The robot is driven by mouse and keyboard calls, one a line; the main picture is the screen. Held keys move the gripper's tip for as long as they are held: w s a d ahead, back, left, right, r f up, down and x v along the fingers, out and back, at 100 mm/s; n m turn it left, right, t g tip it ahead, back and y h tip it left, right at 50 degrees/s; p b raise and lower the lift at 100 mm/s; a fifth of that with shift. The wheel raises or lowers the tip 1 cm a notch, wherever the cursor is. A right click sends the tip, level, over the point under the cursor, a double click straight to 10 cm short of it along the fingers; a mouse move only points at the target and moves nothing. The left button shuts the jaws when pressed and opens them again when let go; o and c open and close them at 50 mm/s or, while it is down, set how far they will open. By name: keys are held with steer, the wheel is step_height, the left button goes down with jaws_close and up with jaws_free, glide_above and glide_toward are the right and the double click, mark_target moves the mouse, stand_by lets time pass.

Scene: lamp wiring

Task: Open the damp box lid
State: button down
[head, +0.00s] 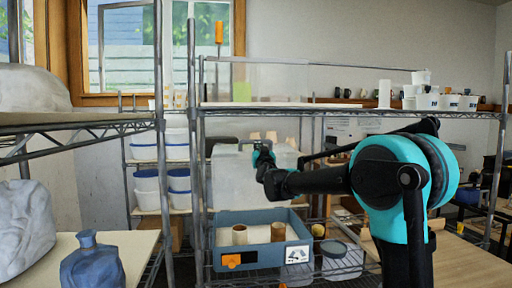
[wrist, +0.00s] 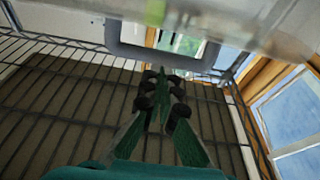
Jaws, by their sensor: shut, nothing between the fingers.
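The damp box (head: 238,258) is a blue-grey open-topped tray on the wire shelf, with an orange latch (head: 231,261) and a white label on its front. Two brown cylinders (head: 239,235) stand inside it. A large translucent panel (head: 235,180), apparently its lid, stands raised at the back of the box. My gripper (head: 262,153) is near the panel's upper edge; I cannot tell if it touches. In the wrist view my gripper (wrist: 162,88) has its fingers together and empty, below a grey handle-like bar (wrist: 120,40) and translucent plastic (wrist: 210,25).
A shelf board (head: 350,106) runs above my arm, with shelf posts (head: 197,150) at the left. A round clear-lidded container (head: 340,262) sits right of the box. A blue bottle (head: 95,262) stands at the front left. White tubs (head: 450,102) line the upper right.

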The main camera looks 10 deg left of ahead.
steer(key=r+v, duration=0.1)
steer(key=v, duration=1)
steer(key=s+d+f+g+h, duration=0.1)
steer(key=s+d+f+g, duration=0.3)
steer(key=f, duration=0.6)
steer(key=s+d+f+g, duration=0.2)
steer(key=s+d+f, duration=0.35)
steer(key=f, duration=0.35)
steer(key=s+d+f+g+h, duration=0.1)
steer(key=s+d+f+g, duration=0.3)
steer(key=f, duration=0.6)
steer(key=s+d+f+m+g+h, duration=0.1)
steer(key=s+d+f+g, duration=0.1)
steer(key=s+d+f, duration=0.3)
steer(key=s+d+f+m+g+h, duration=0.1)
steer(key=s+d+f+g, duration=0.1)
steer(key=s+d+f, duration=0.2)
steer(key=s+d+f+m+g+h, duration=0.1)
steer(key=s+d+f+g, duration=0.1)
steer(key=s+d+f, duration=0.3)
steer(key=s+f, duration=0.4)
steer(key=s, duration=0.5)
steer(key=shift+s+d+f+h, duration=0.15)
steer(key=shift+d+f+h, duration=0.05)
steer(key=shift+d+h, duration=0.2)
